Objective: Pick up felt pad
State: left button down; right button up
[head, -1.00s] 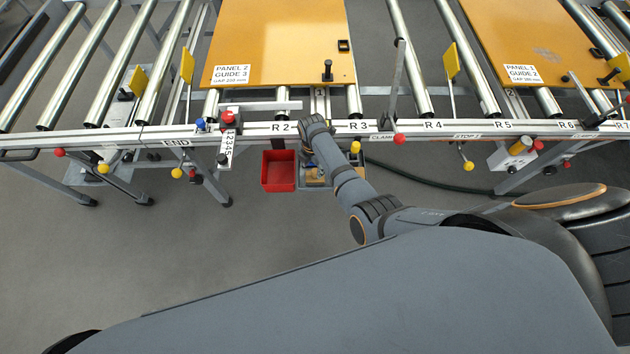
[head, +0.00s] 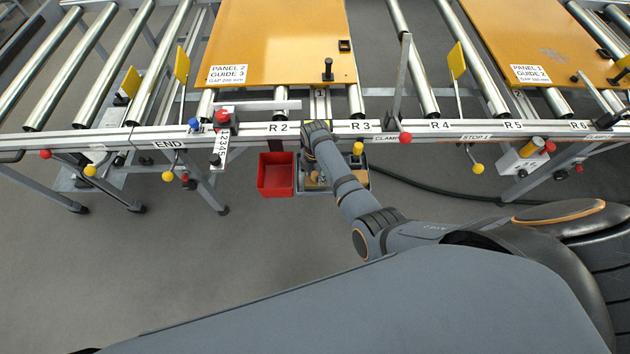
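I cannot make out a felt pad for certain. A grey tray (head: 363,181) hangs below the front rail, partly covered by my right arm, and a small tan piece shows in it that I cannot identify. My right arm reaches forward from the lower right, with its wrist at the rail between the R 2 and R 3 labels. My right gripper (head: 309,153) is over the tray's back part and mostly hidden by the wrist. Its fingers cannot be made out, nor whether it holds anything. My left gripper is not in view.
A red bin (head: 275,176) hangs just left of the tray. The front rail (head: 468,127) with colored knobs runs across the roller conveyor. Two orange panels lie on the rollers, one (head: 278,40) behind my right wrist. A dark hose (head: 440,187) lies on the floor right of the tray.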

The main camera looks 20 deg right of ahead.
aim_at(317, 174)
grip_shut()
jog(key=shift+r, duration=0.1)
jog(key=shift+r, duration=0.3)
jog(key=r, duration=0.1)
jog(key=r+p, duration=0.1)
jog(key=r, duration=0.1)
jog(key=shift+s+d, duration=0.1)
jog(key=shift+d, duration=0.1)
jog(key=s+d+r, duration=0.9)
jog(key=shift+s+d+p, duration=0.2)
jog(key=shift+d+p, duration=0.1)
jog(key=shift+d, duration=0.1)
